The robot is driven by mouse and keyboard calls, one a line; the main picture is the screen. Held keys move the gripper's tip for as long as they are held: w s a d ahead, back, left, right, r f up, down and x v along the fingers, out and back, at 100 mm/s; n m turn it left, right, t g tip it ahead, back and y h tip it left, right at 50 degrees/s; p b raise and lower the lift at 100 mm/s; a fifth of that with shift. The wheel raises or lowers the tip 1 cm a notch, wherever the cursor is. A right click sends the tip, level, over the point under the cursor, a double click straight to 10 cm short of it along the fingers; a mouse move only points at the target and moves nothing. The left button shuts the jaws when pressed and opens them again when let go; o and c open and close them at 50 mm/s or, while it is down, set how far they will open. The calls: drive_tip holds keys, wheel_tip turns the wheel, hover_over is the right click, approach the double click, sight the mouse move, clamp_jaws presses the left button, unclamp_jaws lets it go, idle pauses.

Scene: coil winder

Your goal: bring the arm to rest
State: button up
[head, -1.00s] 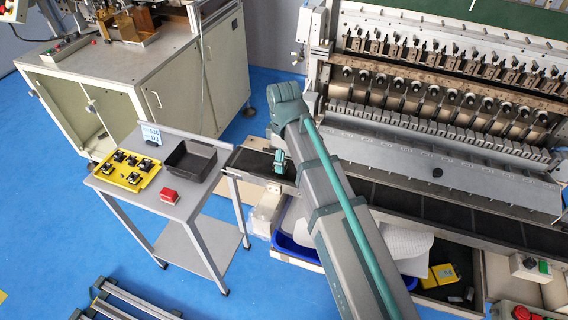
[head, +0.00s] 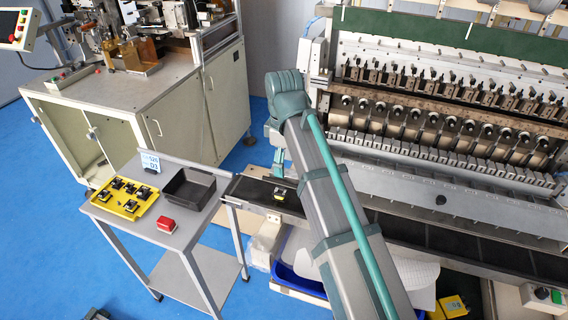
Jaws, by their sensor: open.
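My arm reaches up from the bottom of the head view, with its teal wrist at the near left end of the large machine. My gripper (head: 278,166) is partly hidden behind the wrist. Its visible part is above the left end of the dark conveyor belt (head: 248,190). Its fingers are open, and I see nothing held between them. A small black and yellow part (head: 279,194) sits on the belt just below the gripper, apart from it.
The coil winder (head: 440,110) stands at right.

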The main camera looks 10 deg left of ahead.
sight(284, 192)
wheel_tip(284, 192, down, 12)
drive_tip(key=shift+f+p, duration=0.15)
drive_tip(key=shift+p, duration=1.05)
